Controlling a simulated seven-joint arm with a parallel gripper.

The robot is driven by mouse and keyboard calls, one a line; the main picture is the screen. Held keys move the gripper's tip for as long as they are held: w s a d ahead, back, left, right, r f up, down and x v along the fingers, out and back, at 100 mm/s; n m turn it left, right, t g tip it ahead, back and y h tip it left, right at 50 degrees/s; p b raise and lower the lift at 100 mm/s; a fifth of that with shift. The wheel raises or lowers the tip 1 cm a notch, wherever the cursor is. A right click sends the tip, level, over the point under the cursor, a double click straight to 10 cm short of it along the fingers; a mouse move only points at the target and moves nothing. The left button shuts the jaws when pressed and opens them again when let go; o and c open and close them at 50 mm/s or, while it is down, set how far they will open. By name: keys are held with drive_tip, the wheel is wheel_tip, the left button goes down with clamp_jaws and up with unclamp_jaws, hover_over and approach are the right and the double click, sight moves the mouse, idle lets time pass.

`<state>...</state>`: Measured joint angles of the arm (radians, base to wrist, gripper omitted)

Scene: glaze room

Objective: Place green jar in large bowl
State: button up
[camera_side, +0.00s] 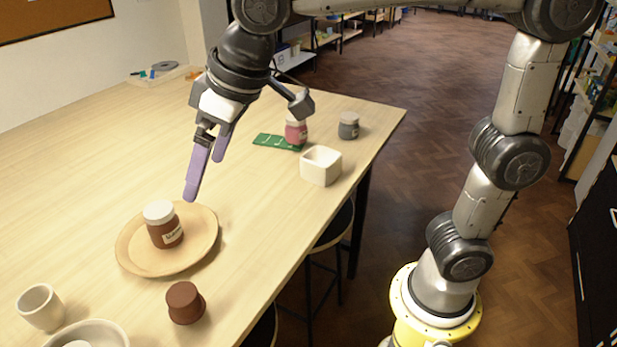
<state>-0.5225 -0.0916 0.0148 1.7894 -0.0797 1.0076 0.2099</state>
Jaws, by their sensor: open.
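I see no jar that is clearly green. A brown jar with a white lid and a label (164,226) stands upright on a round wooden plate (136,259). A pink jar (296,132) stands by a flat green piece (268,141), and a dark grey jar (348,127) stands to its right. A pale bowl (108,329) is cut off by the bottom left edge; a whitish patch shows inside, and I cannot tell what it is. My gripper (204,177), with purple fingers, is open and empty, pointing down above the table, beyond the brown jar and apart from it.
A white square pot (321,166) stands near the table's right edge. A brown cup-like pot (185,303) is at the front, and a cream cup (41,307) is beside the bowl. Small tools (162,69) lie at the back. The table's (75,160) left and middle are clear.

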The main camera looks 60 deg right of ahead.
drive_tip(key=s+d+f+m, duration=0.1)
drive_tip(key=s+d+f, duration=0.2)
drive_tip(key=s+d, duration=0.2)
drive_tip(key=s+d+f+m+h, duration=0.1)
drive_tip(key=s+d+f, duration=0.1)
drive_tip(key=s+d, duration=0.4)
drive_tip(key=s+d+f+m+t, duration=0.1)
drive_tip(key=s+d+f, duration=0.2)
drive_tip(key=s+d, duration=0.3)
drive_tip(key=shift+d+f+m+h, duration=0.3)
drive_tip(key=shift+m+h, duration=0.1)
